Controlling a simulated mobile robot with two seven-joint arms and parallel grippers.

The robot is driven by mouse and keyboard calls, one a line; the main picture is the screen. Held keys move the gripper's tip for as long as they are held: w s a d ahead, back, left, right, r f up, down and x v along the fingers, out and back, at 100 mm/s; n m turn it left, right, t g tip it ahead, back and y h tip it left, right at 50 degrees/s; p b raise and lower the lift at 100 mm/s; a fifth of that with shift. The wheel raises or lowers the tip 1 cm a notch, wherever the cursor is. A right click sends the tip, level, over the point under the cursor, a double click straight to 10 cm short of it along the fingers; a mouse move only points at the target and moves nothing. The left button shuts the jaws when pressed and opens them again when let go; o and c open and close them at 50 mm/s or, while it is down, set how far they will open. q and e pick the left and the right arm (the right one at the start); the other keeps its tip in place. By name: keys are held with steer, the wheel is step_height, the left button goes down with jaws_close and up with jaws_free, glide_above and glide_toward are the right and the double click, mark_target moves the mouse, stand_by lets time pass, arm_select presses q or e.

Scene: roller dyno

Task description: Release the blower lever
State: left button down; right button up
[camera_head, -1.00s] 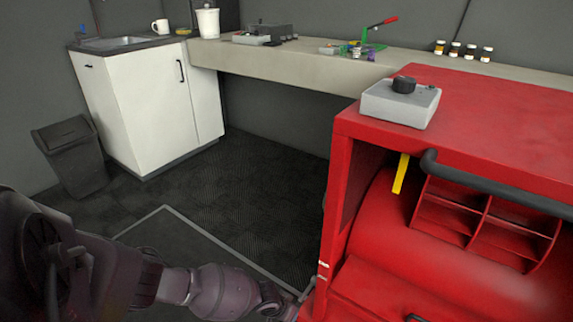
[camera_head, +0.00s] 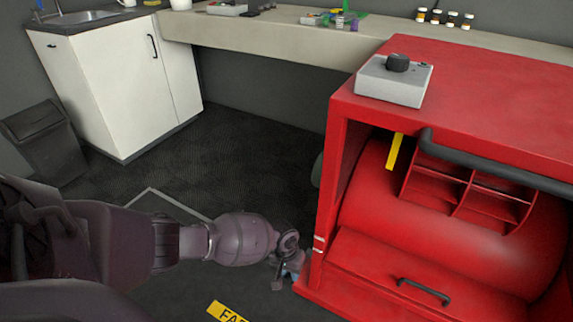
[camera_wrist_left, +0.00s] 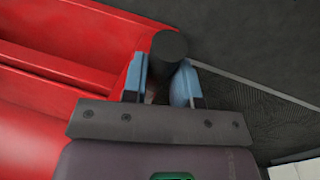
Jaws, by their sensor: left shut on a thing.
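The blower lever's dark, round-ended grip (camera_wrist_left: 169,45) shows at the top middle of the left wrist view, beside the red machine. My left gripper (camera_wrist_left: 163,82) has its two blue fingers on either side of this grip and is shut on it. In the head view my left gripper (camera_head: 290,272) is low at the left side of the red machine (camera_head: 335,190), near its front corner. The lever is hidden or too small to tell there. My right gripper is not in view.
A grey box with a black knob (camera_head: 393,82) sits on the machine's top. A dark handle bar (camera_head: 490,165) and a drawer handle (camera_head: 424,292) are on its front. A white cabinet (camera_head: 120,90), a bin (camera_head: 42,140) and a bench (camera_head: 290,40) stand behind. Dark floor between is clear.

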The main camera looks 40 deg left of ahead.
arm_select(q)
steer(key=shift+w+a+r+g+h, duration=0.1)
steer(key=shift+w+r+g+h, duration=0.05)
steer(key=shift+w+r+g, duration=0.4)
steer(key=shift+w+a+r+g+h, duration=0.15)
steer(key=shift+w+r+g, duration=0.2)
steer(key=shift+r+g, duration=0.3)
steer(key=shift+w+r+g, duration=0.3)
steer(key=shift+r, duration=0.15)
steer(key=c, duration=0.9)
jaws_free()
steer(key=shift+w, duration=0.1)
